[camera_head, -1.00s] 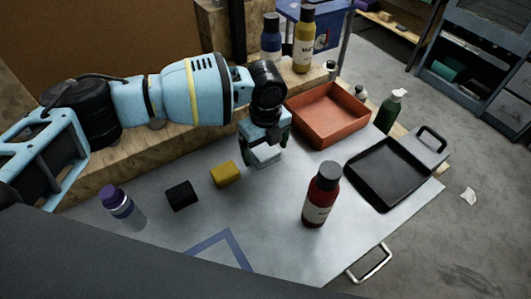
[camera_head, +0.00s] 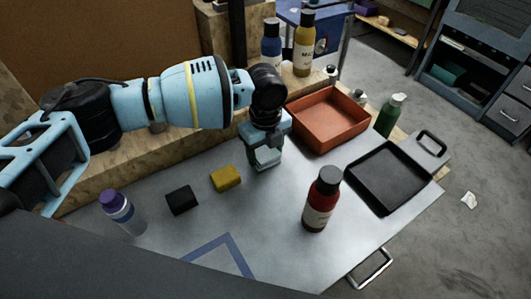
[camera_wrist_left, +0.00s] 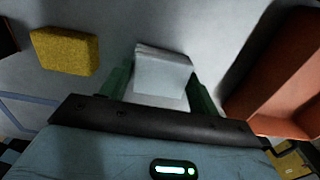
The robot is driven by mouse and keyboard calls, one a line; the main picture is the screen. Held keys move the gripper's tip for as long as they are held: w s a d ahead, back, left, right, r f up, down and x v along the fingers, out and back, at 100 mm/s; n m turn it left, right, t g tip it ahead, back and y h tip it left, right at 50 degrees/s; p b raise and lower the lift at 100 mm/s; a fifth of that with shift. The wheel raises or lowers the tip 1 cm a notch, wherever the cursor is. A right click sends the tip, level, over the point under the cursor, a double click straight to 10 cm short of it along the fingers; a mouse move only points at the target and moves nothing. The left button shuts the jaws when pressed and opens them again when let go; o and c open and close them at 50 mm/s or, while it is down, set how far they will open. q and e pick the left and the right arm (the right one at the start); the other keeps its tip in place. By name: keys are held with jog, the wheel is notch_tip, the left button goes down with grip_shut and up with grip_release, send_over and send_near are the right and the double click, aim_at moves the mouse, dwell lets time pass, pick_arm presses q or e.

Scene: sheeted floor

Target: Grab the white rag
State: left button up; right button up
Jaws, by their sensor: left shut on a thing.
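The white rag (camera_wrist_left: 162,75) is a small folded pale block on the grey metal sheet. In the left wrist view it sits between the two green fingers of my left gripper (camera_wrist_left: 160,95). In the head view my left gripper (camera_head: 265,160) points down at the rag (camera_head: 267,157), left of the orange tray, and hides part of it. The gripper is shut on the rag, which is at or very near the sheet; I cannot tell if it is lifted. My right gripper is not in view.
A yellow sponge (camera_head: 226,179) and a black block (camera_head: 182,199) lie to the left. The orange tray (camera_head: 331,143) is close on the right. A red bottle (camera_head: 321,200) stands in front, a black pan (camera_head: 388,177) farther right, a purple-capped bottle (camera_head: 121,211) at left.

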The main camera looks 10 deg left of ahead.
aim_at(265, 153)
pick_arm(q)
notch_tip(265, 153, up, 9)
jog(key=shift+r, duration=0.1)
dwell(0.3)
